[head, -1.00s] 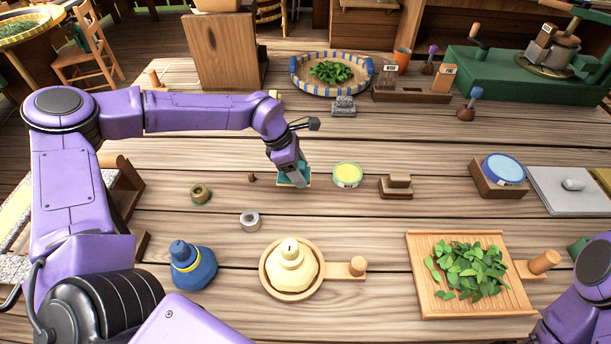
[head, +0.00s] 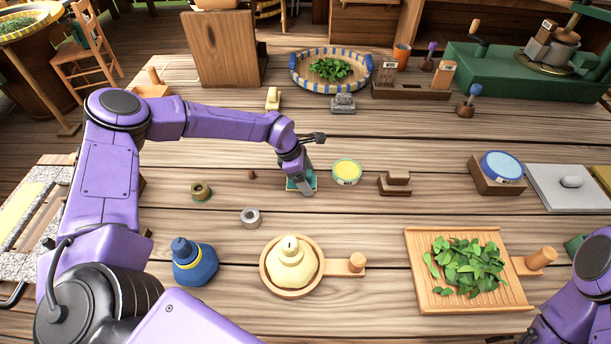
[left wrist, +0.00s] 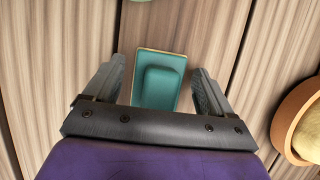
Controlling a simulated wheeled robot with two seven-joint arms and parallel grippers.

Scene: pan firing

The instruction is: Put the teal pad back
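The teal pad (head: 291,185) lies on the wooden table left of the yellow-topped round tin, mostly covered by my left gripper (head: 303,190) in the head view. In the left wrist view the teal pad (left wrist: 160,85) shows as a raised teal block on a flat teal base with a thin tan edge. My left gripper (left wrist: 158,95) is open, with one finger on each side of the pad and gaps between. Whether the fingertips touch the table cannot be told.
The round tin (head: 347,172) stands close right of the left gripper, with a small wooden block (head: 394,183) beyond it.

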